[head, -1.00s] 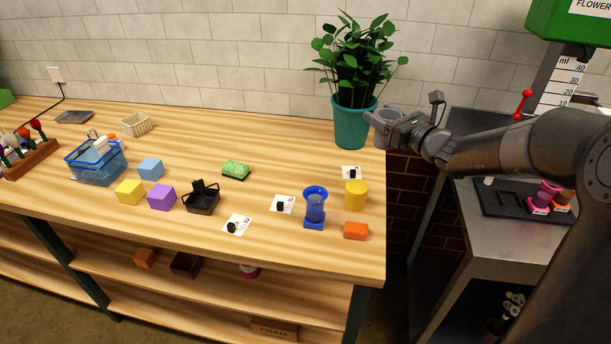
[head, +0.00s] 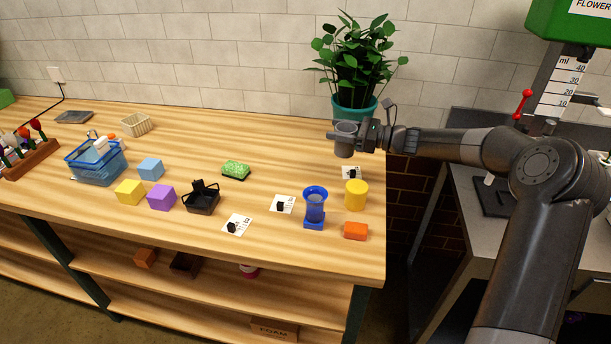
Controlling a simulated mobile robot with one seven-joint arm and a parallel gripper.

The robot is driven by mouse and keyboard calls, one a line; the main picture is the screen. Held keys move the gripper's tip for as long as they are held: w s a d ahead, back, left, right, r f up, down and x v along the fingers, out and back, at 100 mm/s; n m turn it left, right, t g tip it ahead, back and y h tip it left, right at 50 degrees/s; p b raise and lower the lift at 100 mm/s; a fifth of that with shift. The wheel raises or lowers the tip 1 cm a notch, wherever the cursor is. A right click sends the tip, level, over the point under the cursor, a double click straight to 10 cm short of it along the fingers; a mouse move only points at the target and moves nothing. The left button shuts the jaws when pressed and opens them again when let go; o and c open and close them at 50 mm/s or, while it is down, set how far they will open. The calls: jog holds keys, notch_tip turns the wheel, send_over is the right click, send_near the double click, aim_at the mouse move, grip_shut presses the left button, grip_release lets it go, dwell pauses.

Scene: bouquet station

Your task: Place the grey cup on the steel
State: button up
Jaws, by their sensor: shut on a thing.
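The grey cup (head: 344,141) is in my gripper (head: 359,136), in the head view near the right end of the wooden table. My gripper is shut on the cup's right side. The cup looks upright and appears in front of the lower part of the plant pot. Its height above the table is hard to tell. The steel bench (head: 465,228) stands at the right, past a gap, and my arm hides much of its top.
The wooden table (head: 260,140) holds a plant in a teal pot (head: 350,108), a blue cup-like thing (head: 315,205), a yellow cylinder (head: 356,194), an orange block (head: 356,231) and white cards. A black tray (head: 490,199) lies on the steel bench, beneath a green-topped dispenser (head: 570,25).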

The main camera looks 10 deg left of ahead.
jog(key=shift+w+a+f, duration=0.25)
jog(key=shift+a+f, duration=1.5)
jog(key=shift+a, duration=0.2)
jog(key=shift+w+a+f, duration=0.2)
jog(key=shift+a+f, duration=1.6)
jog(key=shift+a, duration=0.1)
jog(key=shift+w+a+f, duration=0.25)
jog(key=shift+a+f, duration=1.5)
jog(key=shift+a, duration=0.2)
jog(key=shift+f, duration=0.2)
jog(key=o, duration=1.1)
